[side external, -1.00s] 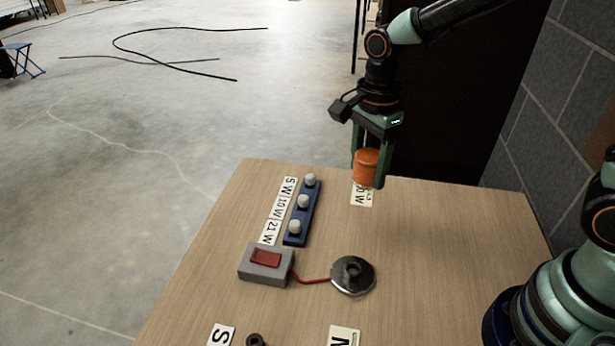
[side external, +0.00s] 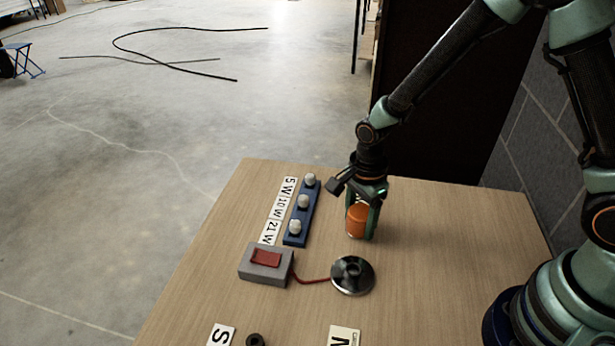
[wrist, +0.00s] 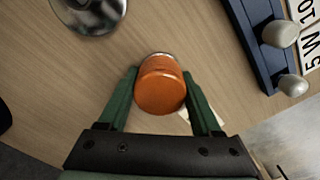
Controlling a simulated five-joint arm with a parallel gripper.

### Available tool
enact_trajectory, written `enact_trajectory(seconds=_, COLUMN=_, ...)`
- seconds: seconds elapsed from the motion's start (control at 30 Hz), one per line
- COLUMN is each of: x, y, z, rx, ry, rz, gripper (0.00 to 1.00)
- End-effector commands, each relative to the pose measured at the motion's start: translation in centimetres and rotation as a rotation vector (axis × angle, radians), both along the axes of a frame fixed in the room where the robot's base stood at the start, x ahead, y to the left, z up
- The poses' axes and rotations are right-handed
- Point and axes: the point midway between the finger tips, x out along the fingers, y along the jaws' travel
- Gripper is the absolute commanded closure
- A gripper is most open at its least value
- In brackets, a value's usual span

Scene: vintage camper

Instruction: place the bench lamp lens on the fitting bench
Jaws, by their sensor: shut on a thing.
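The orange lamp lens (side external: 356,219) is a short cylinder held upright between the fingers of my gripper (side external: 361,228). In the wrist view the lens (wrist: 160,88) sits between the two green fingers of my gripper (wrist: 161,92), with a pale rim showing at its far edge. In the side view the lens is low over the wooden fitting bench (side external: 430,270); I cannot tell whether it touches the top. A round metal base with a dark centre (side external: 353,277) stands on the bench just nearer the camera than the lens. A red wire joins it to the switch box.
A blue rack (side external: 299,224) with three white bulbs stands left of my gripper, beside a wattage label strip (side external: 278,210). A grey box with a red switch (side external: 266,264) is nearer. A small dark ring (side external: 256,340) and cards lie at the front.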

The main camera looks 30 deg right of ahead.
Motion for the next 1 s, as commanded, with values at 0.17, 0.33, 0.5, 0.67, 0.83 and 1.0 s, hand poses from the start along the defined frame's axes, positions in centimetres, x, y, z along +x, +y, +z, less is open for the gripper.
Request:
enact_trajectory(seconds=0.17, x=0.0, y=0.0, z=0.0, rx=0.000, ry=-0.001, rz=0.000, gripper=0.89)
enact_trajectory(seconds=0.33, x=0.0, y=0.0, z=-0.2, rx=0.000, ry=0.000, rz=0.000, gripper=0.23)
enact_trajectory(seconds=0.5, x=0.0, y=0.0, z=-0.2, rx=0.000, ry=0.000, rz=0.000, gripper=0.04)
enact_trajectory(seconds=0.67, x=0.0, y=0.0, z=-0.2, rx=0.000, ry=0.000, rz=0.000, gripper=0.04)
enact_trajectory(seconds=0.83, x=0.1, y=0.0, z=0.6, rx=0.001, ry=-0.003, rz=0.000, gripper=0.04)
enact_trajectory(seconds=1.0, x=0.1, y=0.0, z=3.0, rx=0.001, ry=-0.006, rz=0.000, gripper=0.04)
